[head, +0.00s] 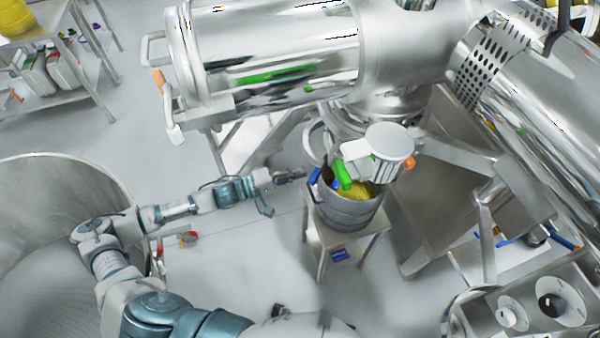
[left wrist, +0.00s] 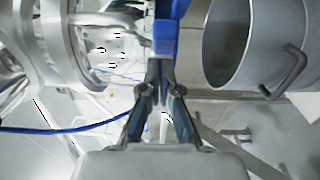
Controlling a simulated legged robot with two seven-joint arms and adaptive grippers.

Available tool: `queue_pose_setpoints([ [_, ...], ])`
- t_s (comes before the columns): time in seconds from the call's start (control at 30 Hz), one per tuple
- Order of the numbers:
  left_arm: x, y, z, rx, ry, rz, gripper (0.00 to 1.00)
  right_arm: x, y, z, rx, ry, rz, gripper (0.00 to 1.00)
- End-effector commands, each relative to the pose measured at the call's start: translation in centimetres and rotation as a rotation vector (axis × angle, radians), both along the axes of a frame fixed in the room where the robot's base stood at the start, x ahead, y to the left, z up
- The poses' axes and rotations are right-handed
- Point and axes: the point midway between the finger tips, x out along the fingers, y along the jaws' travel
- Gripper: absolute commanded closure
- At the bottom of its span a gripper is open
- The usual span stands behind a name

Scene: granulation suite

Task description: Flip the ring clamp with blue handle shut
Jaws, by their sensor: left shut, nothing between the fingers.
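The blue handle (head: 314,176) of the ring clamp shows in the head view at the left rim of a grey bucket, below the machine's metal outlet. In the left wrist view the blue handle (left wrist: 165,35) stands upright straight ahead of the fingertips. My left gripper (head: 297,174) reaches in from the left, just left of the handle. In the left wrist view my left gripper (left wrist: 162,70) has its fingers together, their tips at the lower end of the handle. I cannot tell whether they touch. The clamp's ring is mostly hidden. My right gripper is not in view.
The grey bucket (head: 350,212) with yellow contents stands on a small steel table (head: 322,236); its open mouth is right of the handle in the left wrist view (left wrist: 224,40). A green handle (head: 343,175) is close by.

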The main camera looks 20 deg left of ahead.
Motion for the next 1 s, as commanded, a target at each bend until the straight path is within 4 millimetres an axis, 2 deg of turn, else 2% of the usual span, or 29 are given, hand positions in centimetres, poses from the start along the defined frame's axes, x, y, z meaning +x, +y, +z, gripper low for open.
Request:
queue_pose_setpoints([
  [0.13, -0.1, -0.8, 0.0, 0.001, -0.001, 0.001, 1.0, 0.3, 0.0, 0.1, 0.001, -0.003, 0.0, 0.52],
  [0.67, -0.3, -1.2, 0.1, -0.001, -0.001, 0.001, 1.0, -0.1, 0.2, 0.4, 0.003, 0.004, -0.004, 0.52],
  [0.87, -0.8, -2.7, 0.3, -0.002, 0.001, 0.0, 1.0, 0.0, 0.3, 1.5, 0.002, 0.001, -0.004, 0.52],
  [1.0, -1.2, -4.3, 0.4, -0.004, 0.002, -0.001, 1.0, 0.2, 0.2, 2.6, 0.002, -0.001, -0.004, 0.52],
])
